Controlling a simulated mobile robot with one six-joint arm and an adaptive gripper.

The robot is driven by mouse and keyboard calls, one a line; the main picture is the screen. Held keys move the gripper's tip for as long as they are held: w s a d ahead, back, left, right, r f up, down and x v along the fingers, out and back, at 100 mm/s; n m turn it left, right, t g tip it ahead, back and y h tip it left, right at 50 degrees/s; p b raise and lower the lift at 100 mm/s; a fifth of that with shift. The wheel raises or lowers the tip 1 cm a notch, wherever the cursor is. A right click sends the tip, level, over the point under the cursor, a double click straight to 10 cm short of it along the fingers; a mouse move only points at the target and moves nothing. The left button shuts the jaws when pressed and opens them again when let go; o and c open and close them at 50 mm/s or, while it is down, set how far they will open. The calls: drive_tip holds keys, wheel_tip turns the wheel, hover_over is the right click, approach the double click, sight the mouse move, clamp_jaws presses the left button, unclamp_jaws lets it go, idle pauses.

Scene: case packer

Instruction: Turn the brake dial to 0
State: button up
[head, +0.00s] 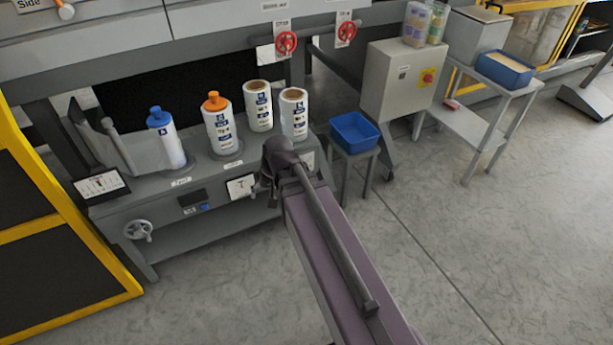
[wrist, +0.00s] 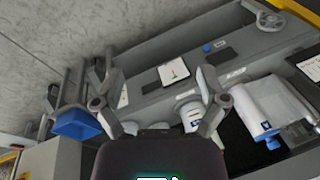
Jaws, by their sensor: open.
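A white square plate (head: 240,187) with a small dark mark is on the front of the grey unwinder bench. In the wrist view the plate (wrist: 173,72) shows a small reddish mark, seen between my fingers. A second pale plate (head: 308,160) is farther right on the bench front, partly hidden by my arm. I cannot read which plate carries the brake dial or its setting. My gripper (head: 265,189) is in front of the bench, right of the first plate. In the wrist view my gripper (wrist: 158,78) is open and empty.
A handwheel (head: 138,229) and a dark display (head: 192,198) are left on the bench front. White rolls (head: 220,130) stand on top, two with orange or blue caps. A blue bin (head: 355,131) is on a stand at right. The floor in front is clear.

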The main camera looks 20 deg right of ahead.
drive_tip(key=w+d+f+m+t+y+b, duration=0.2)
drive_tip(key=w+d+f+m+t+b, duration=0.2)
drive_tip(key=w+f+m+b, duration=0.55)
drive_tip(key=w+d+f+m+t+y+b, duration=0.35)
drive_tip(key=w+f+b, duration=0.45)
drive_tip(key=b, duration=0.9)
drive_tip(key=w+d+f+m+t+h+b, duration=0.2)
drive_tip(key=d+f+m+t+h+b, duration=0.1)
drive_tip(key=d+f+m+b, duration=0.5)
drive_tip(key=w+d+f+m+t+h+b, duration=0.3)
drive_tip(key=d+f+m+t+b, duration=0.3)
drive_tip(key=d+m+b, duration=0.4)
drive_tip(key=d+f+b, duration=0.1)
drive_tip(key=d+b, duration=0.2)
drive_tip(key=b, duration=0.2)
drive_tip(key=shift+d+f, duration=0.35)
drive_tip(key=shift+f, duration=0.05)
drive_tip(key=shift+w, duration=0.15)
drive_tip(key=w, duration=0.4)
drive_tip(key=w+a, duration=0.1)
drive_tip(key=w, duration=0.8)
drive_tip(key=shift+w+a, duration=0.15)
drive_tip(key=shift+w, duration=0.1)
